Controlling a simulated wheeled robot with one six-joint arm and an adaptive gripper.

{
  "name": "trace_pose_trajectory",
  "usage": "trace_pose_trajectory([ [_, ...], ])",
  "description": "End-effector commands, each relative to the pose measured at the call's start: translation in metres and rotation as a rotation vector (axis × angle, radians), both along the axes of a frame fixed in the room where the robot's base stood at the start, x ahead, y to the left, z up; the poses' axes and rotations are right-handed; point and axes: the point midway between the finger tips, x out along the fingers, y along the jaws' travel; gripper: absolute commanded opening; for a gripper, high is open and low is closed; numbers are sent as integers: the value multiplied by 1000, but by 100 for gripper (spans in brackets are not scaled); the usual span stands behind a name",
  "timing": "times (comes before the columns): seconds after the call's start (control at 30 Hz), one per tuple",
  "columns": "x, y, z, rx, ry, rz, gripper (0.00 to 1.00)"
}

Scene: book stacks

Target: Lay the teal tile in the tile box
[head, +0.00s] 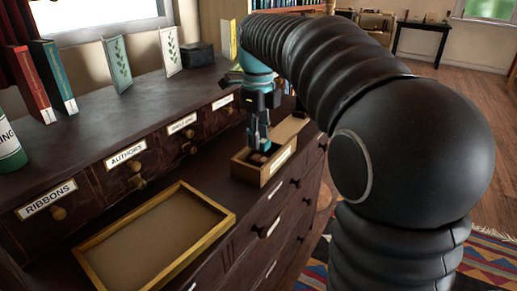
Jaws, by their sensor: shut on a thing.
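My gripper (260,138) points down into the open wooden tile box (263,177), which has a white label on its side. The gripper is shut on the teal tile, low at the box opening. The tile is small here and mostly hidden by the fingers, so I cannot tell whether it touches the box floor. A reddish-brown piece (257,157) shows inside the box beside the fingertips.
An empty tray (85,257) with a yellow wooden rim lies in front on the dark cabinet ledge. Labelled drawers (125,155) with knobs rise behind it. Books (52,75), leaf cards (118,62) and a dark box (197,56) stand on top.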

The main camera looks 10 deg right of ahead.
Motion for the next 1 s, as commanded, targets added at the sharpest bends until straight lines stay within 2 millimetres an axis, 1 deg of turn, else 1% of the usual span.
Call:
trace_pose_trajectory([
  [0.07,0,0,-6,-1,2,0,7],
  [0.3,-1,0,-37,0,3,0,7],
  [0.63,0,0,-41,-1,1,0,7],
  [0.67,0,0,-41,0,0,0,32],
  [0.7,0,0,-40,0,0,0,42],
  [0.73,0,0,-40,0,0,0,50],
  [0.77,0,0,-40,0,0,0,55],
  [1.0,0,0,-40,0,0,0,55],
])
